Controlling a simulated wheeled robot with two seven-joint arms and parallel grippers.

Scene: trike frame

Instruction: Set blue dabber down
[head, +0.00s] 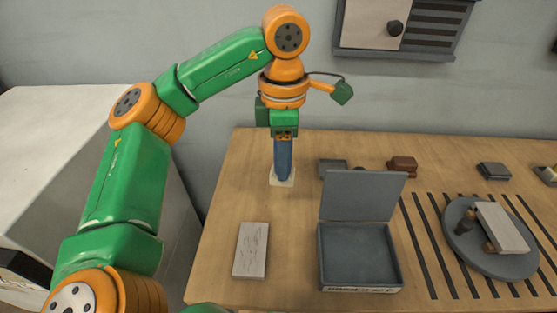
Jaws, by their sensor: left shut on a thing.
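The blue dabber (283,160) stands upright near the back left of the wooden table, over a small pale square base or pad (282,181). I cannot tell whether the pale square is part of the dabber or a separate thing under it. My left gripper (284,137) points straight down and is shut on the dabber's top end. The fingers hide that top end. My right gripper is not in view.
An open grey box (360,258) with raised lid stands right of the dabber. A pale slab (251,250) lies in front. A round grey plate (465,252) holding a white block is on dark slats at right. A brown block (402,165) sits behind. Bare wood (225,215) shows at left.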

